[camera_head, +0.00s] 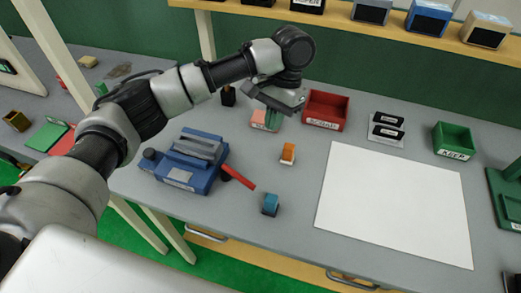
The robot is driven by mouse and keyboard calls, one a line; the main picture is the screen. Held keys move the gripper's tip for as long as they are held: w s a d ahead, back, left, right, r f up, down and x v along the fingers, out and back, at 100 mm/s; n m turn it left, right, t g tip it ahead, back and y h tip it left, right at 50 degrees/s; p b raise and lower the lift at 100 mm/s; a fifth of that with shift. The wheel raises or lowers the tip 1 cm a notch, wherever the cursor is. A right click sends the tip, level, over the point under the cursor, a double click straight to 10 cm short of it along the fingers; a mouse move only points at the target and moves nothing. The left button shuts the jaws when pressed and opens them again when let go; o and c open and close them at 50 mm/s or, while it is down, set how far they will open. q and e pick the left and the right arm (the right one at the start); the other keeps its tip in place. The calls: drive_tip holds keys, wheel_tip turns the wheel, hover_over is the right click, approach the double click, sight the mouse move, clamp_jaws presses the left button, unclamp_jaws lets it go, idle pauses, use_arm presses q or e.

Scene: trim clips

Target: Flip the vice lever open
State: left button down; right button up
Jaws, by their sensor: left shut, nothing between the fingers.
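A blue vice (182,170) with grey jaws stands on the grey workbench, left of the middle. Its red lever (239,178) sticks out from the vice's right side and slants down to the right. My left gripper (284,103), dark grey, hangs at the end of my left arm, behind and to the right of the vice. It is shut and empty, well apart from the lever. My right gripper does not show.
A red bin (325,109) and a pinkish-green box (266,120) stand near my left gripper. Orange (288,153) and blue (270,205) small blocks stand right of the lever. A white sheet (394,205), black clips (386,128) and green bin (454,140) lie to the right.

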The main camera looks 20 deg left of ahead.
use_arm(q)
drive_tip(key=x, duration=0.3)
drive_tip(key=p+x, duration=0.1)
drive_tip(key=x, duration=0.2)
drive_tip(key=s+x, duration=0.1)
drive_tip(key=x, duration=0.2)
drive_tip(key=shift+s, duration=0.15)
drive_tip(key=s+p, duration=0.1)
drive_tip(key=s+a+f, duration=0.1)
drive_tip(key=s, duration=0.1)
drive_tip(key=shift+a+p, duration=0.15)
drive_tip(key=shift+p, duration=0.25)
drive_tip(key=shift+s+a+f, duration=0.1)
drive_tip(key=shift+s, duration=0.25)
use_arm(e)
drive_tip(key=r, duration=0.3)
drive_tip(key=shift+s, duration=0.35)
